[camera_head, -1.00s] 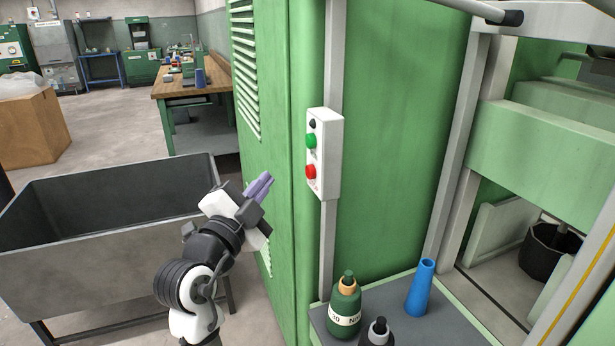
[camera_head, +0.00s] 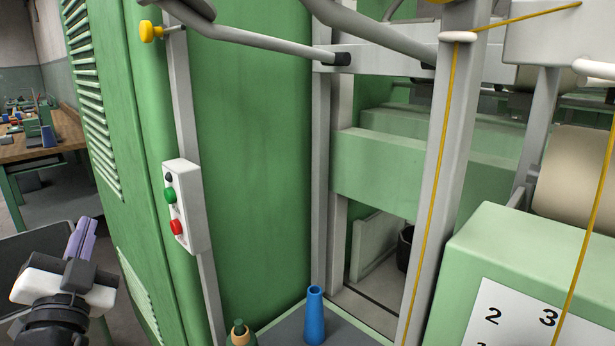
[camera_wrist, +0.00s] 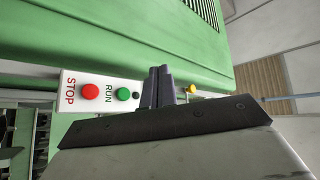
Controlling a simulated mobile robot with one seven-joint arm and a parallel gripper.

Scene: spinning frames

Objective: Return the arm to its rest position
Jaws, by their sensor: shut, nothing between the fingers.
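My gripper (camera_head: 80,238) is at the lower left of the head view, with its purple-grey fingers pointing up. It is shut and empty, and it also shows in the wrist view (camera_wrist: 158,85). The arm is in front of the green machine's left side, apart from the white control box (camera_head: 185,205). Most of my arm is out of the head view.
The green cabinet (camera_head: 250,150) stands to the right of my gripper. A blue cone (camera_head: 315,315) and a bottle (camera_head: 240,335) stand on the machine's ledge. A yellow knob (camera_head: 151,32) is above the control box. A grey bin (camera_head: 35,250) and workbench (camera_head: 60,135) are at left.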

